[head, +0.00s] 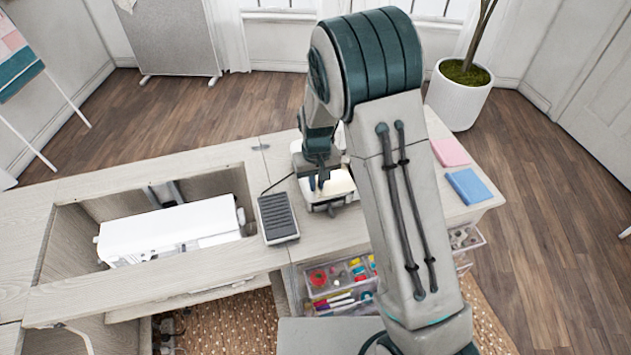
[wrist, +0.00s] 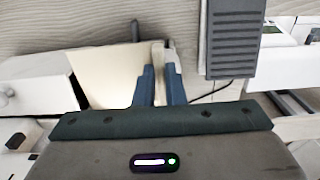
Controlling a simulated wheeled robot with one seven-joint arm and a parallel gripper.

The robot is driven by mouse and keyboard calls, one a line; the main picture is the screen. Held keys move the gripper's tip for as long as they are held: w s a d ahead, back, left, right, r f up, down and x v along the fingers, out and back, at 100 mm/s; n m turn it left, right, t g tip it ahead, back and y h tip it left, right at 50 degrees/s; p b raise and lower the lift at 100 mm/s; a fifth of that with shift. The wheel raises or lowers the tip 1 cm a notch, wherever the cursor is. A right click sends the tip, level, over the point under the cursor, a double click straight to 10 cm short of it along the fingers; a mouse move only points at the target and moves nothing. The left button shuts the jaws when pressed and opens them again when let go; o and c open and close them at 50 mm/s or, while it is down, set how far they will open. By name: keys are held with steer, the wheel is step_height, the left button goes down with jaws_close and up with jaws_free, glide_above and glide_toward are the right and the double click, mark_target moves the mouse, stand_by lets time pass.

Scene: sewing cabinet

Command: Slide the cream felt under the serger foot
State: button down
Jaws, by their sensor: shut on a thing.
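The cream felt (wrist: 108,75) is a flat pale sheet in the wrist view. My gripper (wrist: 160,70) is shut on its edge, with a blue finger on each side. The white serger (wrist: 35,100) stands beside the felt at the left of the wrist view, and the felt's left edge is close against it. In the head view my gripper (head: 319,182) is over the serger (head: 328,203), and my arm covers part of it. The presser foot cannot be made out, so I cannot tell whether the felt is under it.
A grey foot pedal (head: 278,217) lies close to the serger, its cord on the table. A white sewing machine (head: 170,232) sits in the cabinet opening at left. Pink (head: 450,152) and blue (head: 468,186) folded felts lie at right. An open drawer (head: 340,285) of notions is below.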

steer(key=c, duration=1.4)
jaws_free()
steer(key=shift+c, duration=0.2)
step_height(320, 180, up, 20)
steer(key=p, duration=0.2)
steer(key=shift+p, duration=0.35)
steer(key=shift+f, duration=0.1)
